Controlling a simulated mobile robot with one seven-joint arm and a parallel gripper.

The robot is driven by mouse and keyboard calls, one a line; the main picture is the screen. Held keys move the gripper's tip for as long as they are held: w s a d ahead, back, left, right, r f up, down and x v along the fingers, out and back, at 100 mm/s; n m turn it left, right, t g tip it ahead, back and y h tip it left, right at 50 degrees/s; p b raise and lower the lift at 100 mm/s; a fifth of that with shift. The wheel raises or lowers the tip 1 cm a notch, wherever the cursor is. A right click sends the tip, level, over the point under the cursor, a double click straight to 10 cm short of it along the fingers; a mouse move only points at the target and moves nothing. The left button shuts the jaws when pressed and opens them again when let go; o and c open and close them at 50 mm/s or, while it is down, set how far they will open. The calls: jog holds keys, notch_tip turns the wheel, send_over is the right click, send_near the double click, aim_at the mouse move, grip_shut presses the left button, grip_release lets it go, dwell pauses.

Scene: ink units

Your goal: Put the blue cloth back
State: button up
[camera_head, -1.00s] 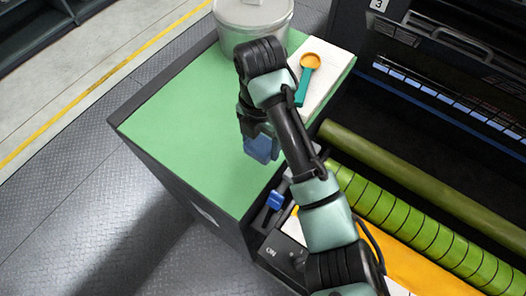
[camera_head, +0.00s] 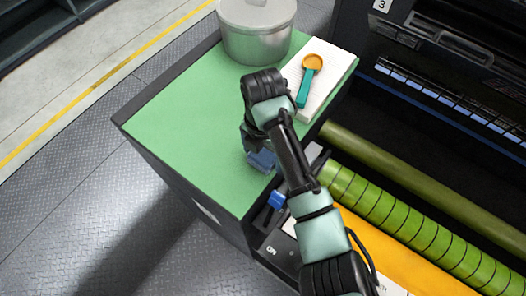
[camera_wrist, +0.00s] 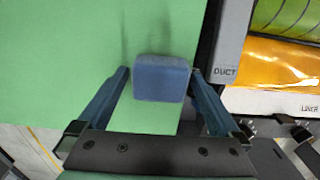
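The blue cloth (camera_head: 261,161) looks like a small rounded block on the green top (camera_head: 172,120) of the cabinet, near its right edge. My gripper (camera_head: 259,150) is over it in the head view and hides its upper part. In the wrist view, the blue cloth (camera_wrist: 161,80) lies between the two fingertips of my gripper (camera_wrist: 160,73). The fingers are spread, with a narrow gap on the left and almost none on the right. I cannot tell whether the right finger touches it.
A metal pot (camera_head: 256,35) and a white pad (camera_head: 325,80) with a teal-and-orange scoop (camera_head: 308,82) stand at the back. A blue knob-like piece (camera_head: 276,199) sits beside the top.

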notch_tip(320, 180, up, 12)
jog(key=w+a+r+m+t+y, duration=0.3)
jog(key=w+a+r+m+t, duration=0.15)
jog(key=w+a+r, duration=0.35)
notch_tip(320, 180, up, 43)
jog(key=m+t+h, duration=0.3)
jog(key=m+t, duration=2)
jog(key=m, duration=0.1)
send_over(263, 154)
jog(key=s, duration=0.8)
jog(key=shift+w+r+p, duration=0.1)
jog(key=shift+w+p, duration=0.15)
jog(key=shift+p, duration=0.15)
